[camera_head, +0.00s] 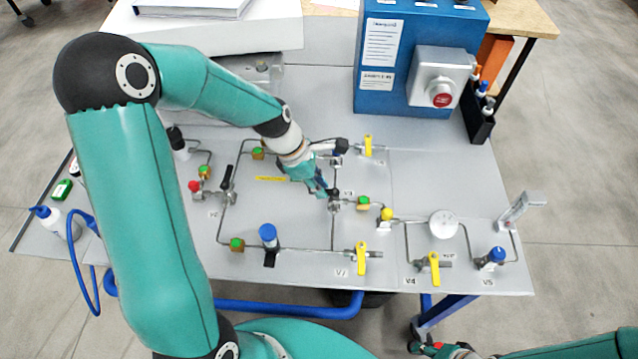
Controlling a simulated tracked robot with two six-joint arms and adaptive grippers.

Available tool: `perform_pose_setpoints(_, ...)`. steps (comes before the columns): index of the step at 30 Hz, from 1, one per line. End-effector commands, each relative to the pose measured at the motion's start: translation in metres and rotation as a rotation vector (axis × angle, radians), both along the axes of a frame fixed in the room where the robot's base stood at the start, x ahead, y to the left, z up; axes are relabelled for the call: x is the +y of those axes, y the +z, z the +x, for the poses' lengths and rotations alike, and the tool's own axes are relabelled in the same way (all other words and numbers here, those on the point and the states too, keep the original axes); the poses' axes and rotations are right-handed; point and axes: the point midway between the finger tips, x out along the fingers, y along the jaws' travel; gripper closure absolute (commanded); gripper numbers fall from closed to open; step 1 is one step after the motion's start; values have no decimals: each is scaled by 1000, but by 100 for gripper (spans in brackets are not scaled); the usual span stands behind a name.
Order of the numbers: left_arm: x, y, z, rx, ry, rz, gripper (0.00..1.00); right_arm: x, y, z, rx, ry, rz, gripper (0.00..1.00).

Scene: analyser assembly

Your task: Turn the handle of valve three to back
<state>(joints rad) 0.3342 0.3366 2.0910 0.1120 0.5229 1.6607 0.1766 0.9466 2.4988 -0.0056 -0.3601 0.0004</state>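A tubing panel (300,225) carries several valves, and its small labels are too small to read surely, so I cannot tell for certain which valve is valve three. My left gripper (320,186) is over the middle of the panel, pointing down right, with its fingertips at a small valve (334,204) with a dark handle. The fingers partly hide that handle. I cannot tell whether they touch it or are closed. Another valve with a black handle (228,178) stands to the left. My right gripper (428,347) shows only in part at the bottom edge, away from the panel.
Yellow-handled valves (362,258) stand at the front, with another (434,268) to their right and one (367,146) behind. A round white gauge (443,224) and a blue knob (268,234) rise from the panel. A blue box (390,60) with a red button stands at the back.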

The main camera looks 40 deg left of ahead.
Motion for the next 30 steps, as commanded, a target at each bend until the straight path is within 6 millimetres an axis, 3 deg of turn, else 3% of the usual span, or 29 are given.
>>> perform_pose_setpoints(17, 2, 1, 4, -2, -81, 1, 100, 0, 3, 0, 0, 0, 0, 58)
perform_pose_setpoints(30, 6, 2, 17, -3, -433, 1, 100, 0, 13, 0, 0, 0, 0, 58)
